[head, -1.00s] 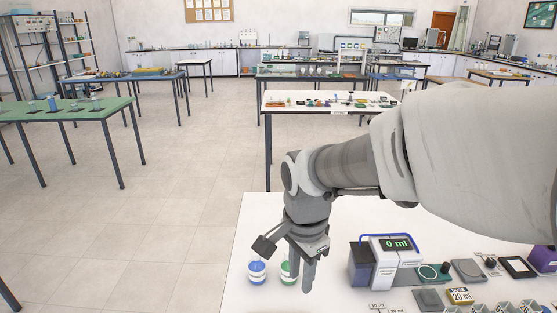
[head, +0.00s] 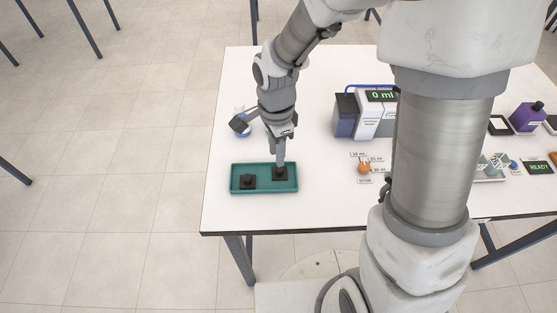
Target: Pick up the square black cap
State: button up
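A green tray (head: 264,190) lies near the left front part of the white table. Two black caps with square bases sit in it: a left black cap (head: 248,182) and a right black cap (head: 280,174). My gripper (head: 280,164) points straight down over the right cap. Its fingertips are at or just above that cap's raised middle and hide part of it. The fingers line up one behind the other, so I cannot tell whether they are apart or touch the cap. The left cap is clear of my gripper.
A dispenser reading "0 ml" (head: 380,110) stands to the right. A small orange item (head: 364,168) with labels lies right of the tray. My arm hides part of the table's right side.

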aim_at(279, 169)
jog(key=shift+d+f, duration=0.15)
jog(key=shift+f, duration=1.35)
jog(key=shift+d+f, duration=0.15)
jog(key=shift+f, duration=1.35)
grip_shut()
